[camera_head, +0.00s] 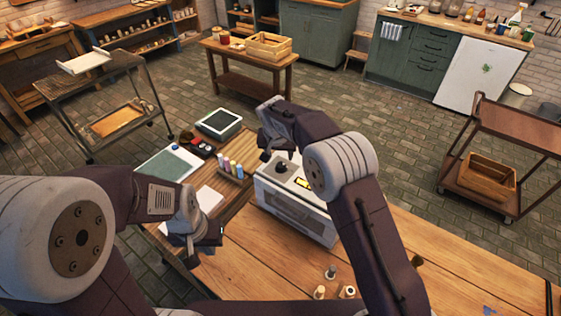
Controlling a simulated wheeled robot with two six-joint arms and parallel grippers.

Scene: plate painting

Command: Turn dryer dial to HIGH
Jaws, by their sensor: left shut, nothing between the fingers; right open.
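The dryer is a white box-like unit (284,210) on the wooden table, with a dark slotted front. A small dark knob, which looks like the dial (281,168), sits on its top beside a yellow and black label (303,183). The dial's setting is too small to read. My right gripper (265,153) is open and empty above the dryer's back left corner, apart from the dial as far as I can tell. My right arm covers the dryer's right side. My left gripper (191,262) is shut and empty over the table's left part, left of the dryer.
Several coloured bottles (231,169) stand in a holder left of the dryer. Small jars (330,272) stand near the front. The table's right side is mostly clear.

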